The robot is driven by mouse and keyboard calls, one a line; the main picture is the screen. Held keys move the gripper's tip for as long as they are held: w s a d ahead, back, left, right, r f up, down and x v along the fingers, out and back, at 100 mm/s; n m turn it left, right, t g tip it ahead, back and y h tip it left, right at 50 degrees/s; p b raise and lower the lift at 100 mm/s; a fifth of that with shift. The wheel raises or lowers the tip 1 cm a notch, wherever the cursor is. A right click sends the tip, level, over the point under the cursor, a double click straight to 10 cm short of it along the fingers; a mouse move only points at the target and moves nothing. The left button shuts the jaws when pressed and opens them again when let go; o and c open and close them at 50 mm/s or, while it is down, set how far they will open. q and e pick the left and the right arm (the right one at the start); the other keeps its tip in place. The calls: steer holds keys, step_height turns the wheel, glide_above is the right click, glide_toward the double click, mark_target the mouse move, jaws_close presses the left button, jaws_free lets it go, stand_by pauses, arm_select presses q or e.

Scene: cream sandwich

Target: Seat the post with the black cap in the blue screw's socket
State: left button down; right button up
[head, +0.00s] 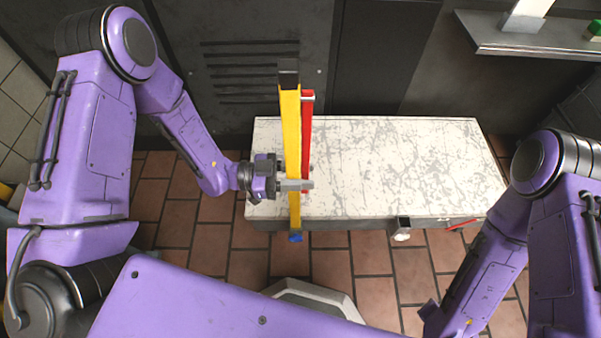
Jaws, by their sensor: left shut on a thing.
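A long yellow post (291,130) with a black cap (288,72) at its far end stands in front of the white bench. My left gripper (294,185) is shut around the yellow post near its lower end, with its fingers pointing right. A blue screw (295,237) shows right at the post's lower end, by the bench's front edge. The socket there is hidden by the post, so I cannot tell whether the post is inside it or above it.
A red post (307,130) is just right of the yellow one, partly hidden. The scratched white bench top (400,165) is clear to the right. A dark bracket with a white screw (401,235) is on its front edge. A shelf (530,40) hangs at upper right.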

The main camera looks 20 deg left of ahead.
arm_select(q)
steer(key=shift+f+b, duration=3.35)
steer(key=shift+f, duration=0.8)
steer(key=c, duration=0.6)
jaws_free()
steer(key=shift+r, duration=0.1)
steer(key=shift+c, duration=0.2)
steer(key=p+v, duration=0.1)
steer(key=v, duration=0.9)
steer(key=shift+a, duration=0.25)
